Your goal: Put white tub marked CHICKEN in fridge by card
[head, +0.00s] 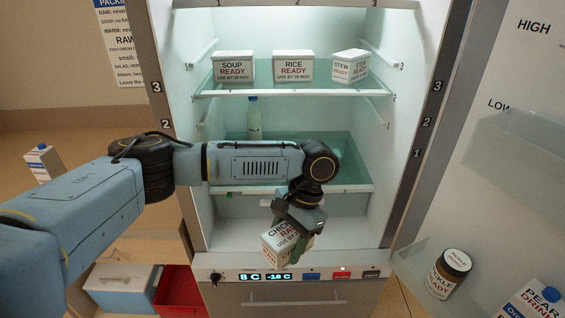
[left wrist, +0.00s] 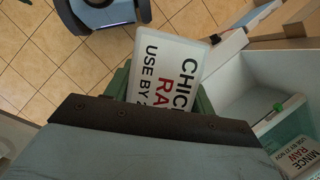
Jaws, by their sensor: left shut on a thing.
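The white tub marked CHICKEN RAW (head: 272,251) is held in my left gripper (head: 292,238), low at the fridge's front opening and just above the control panel. In the left wrist view the tub (left wrist: 168,72) sits between the green fingers of the gripper (left wrist: 160,96), its lettering partly hidden by the gripper body. The open fridge (head: 225,205) has shelves numbered 1 to 3 at the sides and columns 1 to 3 on top. The card (head: 122,45) on the wall is cut off; RAW lines can be read in part. My right gripper is not in view.
Tubs marked SOUP (head: 233,67), RICE (head: 293,67) and STEW (head: 350,66) stand on the top shelf. A bottle (head: 254,118) is on the middle shelf, partly hidden by my arm. A tub marked MINCE RAW (left wrist: 300,155) shows at lower right. The open door holds a jar (head: 449,274).

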